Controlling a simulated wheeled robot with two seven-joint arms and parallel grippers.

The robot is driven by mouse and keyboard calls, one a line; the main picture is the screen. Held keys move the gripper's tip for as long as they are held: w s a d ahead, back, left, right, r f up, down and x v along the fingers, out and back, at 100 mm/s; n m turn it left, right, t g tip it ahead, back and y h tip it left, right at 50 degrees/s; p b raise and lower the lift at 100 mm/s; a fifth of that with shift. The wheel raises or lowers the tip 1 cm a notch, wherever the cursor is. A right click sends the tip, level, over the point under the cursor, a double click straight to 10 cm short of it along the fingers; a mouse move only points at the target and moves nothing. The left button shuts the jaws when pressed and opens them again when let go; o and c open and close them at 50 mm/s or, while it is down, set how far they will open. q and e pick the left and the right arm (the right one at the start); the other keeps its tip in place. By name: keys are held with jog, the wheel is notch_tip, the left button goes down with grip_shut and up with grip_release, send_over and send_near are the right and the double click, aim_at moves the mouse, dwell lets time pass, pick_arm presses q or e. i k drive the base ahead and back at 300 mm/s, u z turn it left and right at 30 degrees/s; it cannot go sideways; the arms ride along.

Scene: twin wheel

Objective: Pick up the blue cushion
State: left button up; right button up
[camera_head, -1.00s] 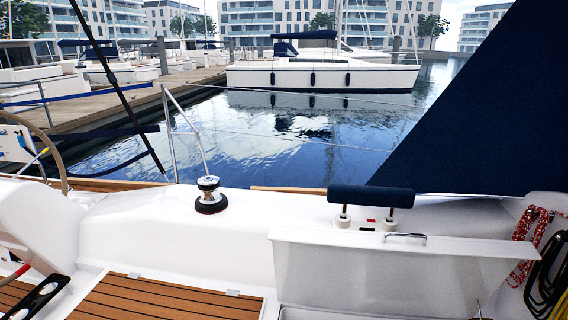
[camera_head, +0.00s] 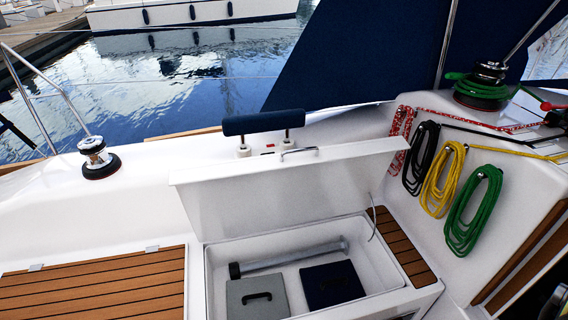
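A dark blue padded cushion (camera_head: 263,121), long and rounded, sits level on two short posts on the white side deck, behind the raised locker lid. Neither of my grippers is in view.
The white locker lid (camera_head: 290,185) stands open above the locker, which also holds a grey handled case (camera_head: 257,297) and a grey tube (camera_head: 290,259). Coiled ropes (camera_head: 473,210) hang at right. A winch (camera_head: 98,158) stands at left.

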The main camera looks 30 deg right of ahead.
aim_at(334, 285)
jog(key=z, duration=1.05)
